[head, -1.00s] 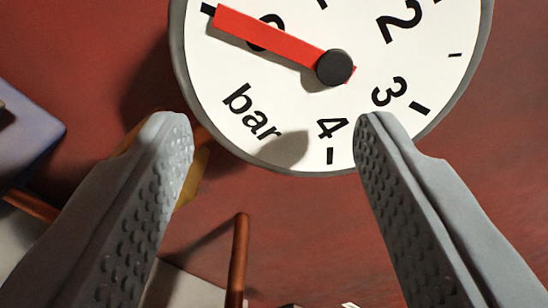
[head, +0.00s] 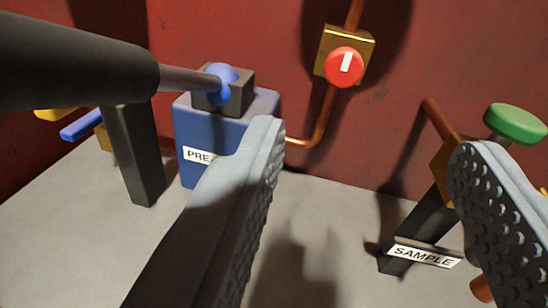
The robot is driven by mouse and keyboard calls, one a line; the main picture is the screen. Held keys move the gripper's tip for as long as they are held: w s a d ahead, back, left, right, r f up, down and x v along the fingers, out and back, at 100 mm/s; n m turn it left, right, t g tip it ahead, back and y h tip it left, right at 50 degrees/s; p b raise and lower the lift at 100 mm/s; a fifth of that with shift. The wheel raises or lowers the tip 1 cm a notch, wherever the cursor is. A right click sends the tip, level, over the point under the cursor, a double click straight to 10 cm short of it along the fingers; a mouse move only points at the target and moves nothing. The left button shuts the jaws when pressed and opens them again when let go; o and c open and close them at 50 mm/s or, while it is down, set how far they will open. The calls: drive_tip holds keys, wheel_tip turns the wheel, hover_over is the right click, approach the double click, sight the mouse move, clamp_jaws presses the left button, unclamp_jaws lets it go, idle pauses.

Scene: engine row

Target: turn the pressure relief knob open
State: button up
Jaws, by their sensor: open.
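A round red knob (head: 338,73) with a white mark sits on a brass valve block (head: 360,44) on the red wall, at the top middle. The white mark stands nearly upright, leaning slightly right. No label shows by this knob, so I cannot confirm it is the pressure relief one. My gripper (head: 367,145) is open and empty. Its fingers are wide apart in the foreground, with the knob above and beyond the gap between the tips, not touched.
A dark arm (head: 70,65) crosses the upper left. A green knob (head: 516,123) and a "SAMPLE" sign (head: 423,257) are at right. Copper pipe (head: 325,118) runs below the valve.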

sight(343, 72)
drive_tip(key=shift+m, duration=0.8)
drive_tip(key=w, duration=0.5)
drive_tip(key=w+f, duration=0.1)
drive_tip(key=w, duration=0.8)
drive_tip(key=shift+w+f, duration=0.35)
drive_tip(key=shift+f, duration=0.05)
drive_tip(key=shift+c, duration=0.4)
drive_tip(key=c, duration=0.9)
drive_tip(key=shift+n, duration=0.3)
drive_tip(key=n, duration=0.4)
drive_tip(key=shift+n, duration=0.3)
drive_tip(key=n, duration=0.5)
